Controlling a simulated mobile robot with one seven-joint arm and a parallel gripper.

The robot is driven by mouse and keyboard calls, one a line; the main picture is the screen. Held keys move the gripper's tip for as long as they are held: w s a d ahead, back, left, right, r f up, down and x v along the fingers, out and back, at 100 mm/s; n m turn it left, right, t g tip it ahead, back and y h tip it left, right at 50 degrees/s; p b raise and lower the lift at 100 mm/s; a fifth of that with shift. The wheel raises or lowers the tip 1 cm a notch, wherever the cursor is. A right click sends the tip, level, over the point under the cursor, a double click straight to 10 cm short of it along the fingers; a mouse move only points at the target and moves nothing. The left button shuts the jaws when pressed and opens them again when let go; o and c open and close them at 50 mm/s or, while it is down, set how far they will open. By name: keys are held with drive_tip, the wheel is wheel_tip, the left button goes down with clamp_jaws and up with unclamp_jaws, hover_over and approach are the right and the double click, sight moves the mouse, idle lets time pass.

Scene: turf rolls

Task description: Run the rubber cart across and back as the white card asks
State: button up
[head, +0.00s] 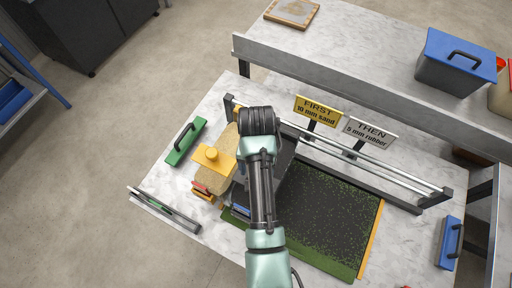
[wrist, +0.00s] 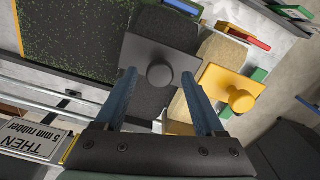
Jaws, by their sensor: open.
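The white card (head: 368,133) reads "THEN 5 mm rubber"; it also shows upside down in the wrist view (wrist: 30,137). The dark grey cart with a round knob (wrist: 160,74), which I take for the rubber cart, sits at the left end of the turf (head: 335,215). In the head view my arm hides much of it. My gripper (wrist: 159,74) is open, its two fingers on either side of the knob in the wrist view. I cannot tell how far above the knob they are. Dark crumbs cover much of the green turf.
A yellow cart with a knob (head: 211,157) stands left of the grey one, beside tan sand. A yellow card (head: 317,109) reads "FIRST 10 mm sand". Metal rails (head: 350,155) run behind the turf.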

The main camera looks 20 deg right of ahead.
drive_tip(key=shift+f, duration=1.45)
drive_tip(key=shift+c, duration=0.3)
clamp_jaws()
drive_tip(key=shift+r, duration=0.1)
